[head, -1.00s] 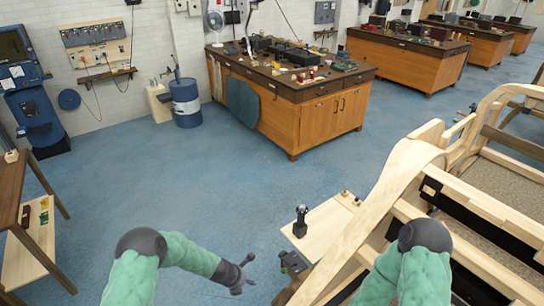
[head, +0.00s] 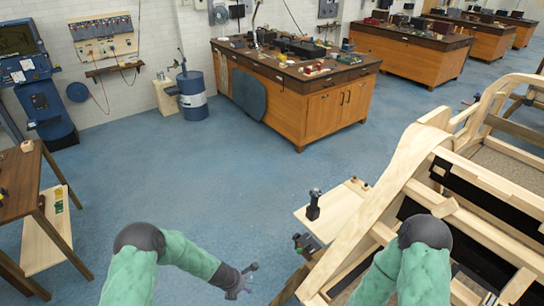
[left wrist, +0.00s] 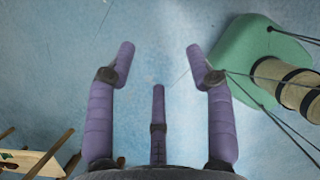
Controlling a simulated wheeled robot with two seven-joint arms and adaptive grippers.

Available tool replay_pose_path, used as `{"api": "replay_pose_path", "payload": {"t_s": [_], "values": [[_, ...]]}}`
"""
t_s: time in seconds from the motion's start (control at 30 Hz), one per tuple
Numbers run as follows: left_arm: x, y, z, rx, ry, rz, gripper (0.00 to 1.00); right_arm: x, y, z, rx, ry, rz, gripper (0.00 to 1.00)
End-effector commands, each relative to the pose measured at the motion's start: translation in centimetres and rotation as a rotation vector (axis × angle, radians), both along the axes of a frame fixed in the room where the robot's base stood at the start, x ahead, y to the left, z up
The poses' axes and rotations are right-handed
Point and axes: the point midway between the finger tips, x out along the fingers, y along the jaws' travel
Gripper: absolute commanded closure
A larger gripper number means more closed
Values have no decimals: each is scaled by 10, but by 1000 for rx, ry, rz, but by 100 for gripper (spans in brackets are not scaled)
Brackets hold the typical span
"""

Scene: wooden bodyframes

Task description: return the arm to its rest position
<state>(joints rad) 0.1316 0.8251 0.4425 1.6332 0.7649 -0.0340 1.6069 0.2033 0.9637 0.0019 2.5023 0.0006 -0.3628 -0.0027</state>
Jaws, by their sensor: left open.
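My left arm comes in from the lower left of the head view, with a green sleeve and a dark elbow. Its left gripper (head: 240,282) hangs over the bare blue floor. In the left wrist view the same gripper (left wrist: 159,62) has its purple fingers spread wide, with only floor between the tips. It holds nothing. My right arm (head: 408,265) is bent at the lower right of the head view, in front of the wooden frame. Its gripper does not show.
A wooden bodyframe (head: 412,165) fills the right, with a light shelf (head: 335,214) carrying a black tool (head: 314,204). A brown table (head: 20,190) stands at left. A workbench (head: 322,116) and blue drum (head: 192,96) stand farther back. The middle floor is clear.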

Motion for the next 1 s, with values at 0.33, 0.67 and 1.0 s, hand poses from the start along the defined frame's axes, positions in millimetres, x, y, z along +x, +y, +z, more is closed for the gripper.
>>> {"api": "replay_pose_path", "payload": {"t_s": [0.33, 0.67, 1.0], "values": [[-61, 5, -39, 144, -66, -514, 46, -1, 0, -29, 0, 2, 2, 18], [-162, 3, -79, 275, -269, -1447, 46, -1, 1, -75, 0, 2, 2, 18], [-237, -10, -86, 303, -554, -2134, 46, -1, 1, -104, 0, 2, 2, 18]]}}
